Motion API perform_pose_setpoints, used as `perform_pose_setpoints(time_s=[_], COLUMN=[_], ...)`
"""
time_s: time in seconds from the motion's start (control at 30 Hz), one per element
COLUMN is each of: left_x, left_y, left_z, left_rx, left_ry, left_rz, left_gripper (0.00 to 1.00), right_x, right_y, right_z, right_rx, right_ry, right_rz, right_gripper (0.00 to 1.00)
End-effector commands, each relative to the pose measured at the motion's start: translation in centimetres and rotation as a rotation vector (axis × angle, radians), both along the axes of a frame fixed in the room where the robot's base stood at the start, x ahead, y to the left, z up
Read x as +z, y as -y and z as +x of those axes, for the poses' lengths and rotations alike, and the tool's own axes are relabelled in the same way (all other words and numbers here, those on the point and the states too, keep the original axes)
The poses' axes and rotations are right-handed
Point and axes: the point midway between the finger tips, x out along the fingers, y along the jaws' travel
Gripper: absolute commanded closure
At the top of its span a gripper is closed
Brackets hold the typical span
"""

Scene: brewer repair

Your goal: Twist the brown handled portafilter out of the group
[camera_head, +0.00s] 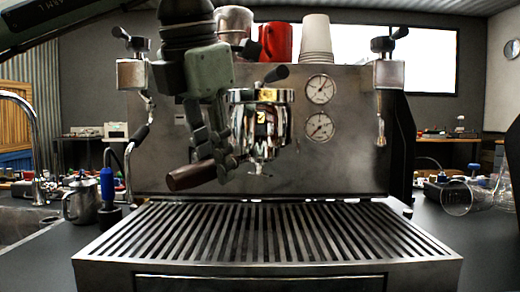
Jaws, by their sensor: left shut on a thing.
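The portafilter's brown handle (191,176) points to the left and toward me, below and left of the chrome group (262,125) on the espresso machine's front. The portafilter's metal part is at the bottom of the group, with its spout hanging below. My left gripper (218,158) comes down from above left and is shut on the portafilter near the inner end of the brown handle. The fingers hide the part of the handle they hold. I cannot tell whether the portafilter is still locked in the group. My right gripper is not in view.
A slatted drip tray (265,235) lies below the group, clear on top. Cups, including a red one (275,42), stand on the machine. A steel pitcher (82,200) and blue-handled tool (107,188) stand at left. A clear glass (458,197) lies at right.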

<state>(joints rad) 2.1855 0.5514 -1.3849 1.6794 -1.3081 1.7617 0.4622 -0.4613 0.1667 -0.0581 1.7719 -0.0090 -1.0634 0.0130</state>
Motion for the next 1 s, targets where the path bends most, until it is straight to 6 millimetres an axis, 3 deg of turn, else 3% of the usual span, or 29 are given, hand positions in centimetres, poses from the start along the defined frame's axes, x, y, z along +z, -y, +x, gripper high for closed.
perform_pose_setpoints(time_s=[1.0], left_x=[-0.71], left_y=[0.01], left_z=[-0.01], left_rx=[0.0], left_ry=[0.002], left_rz=[-0.002], left_gripper=[1.0], right_x=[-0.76], right_y=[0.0], right_z=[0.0], right_rx=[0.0], right_ry=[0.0], right_rz=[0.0], right_gripper=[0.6])
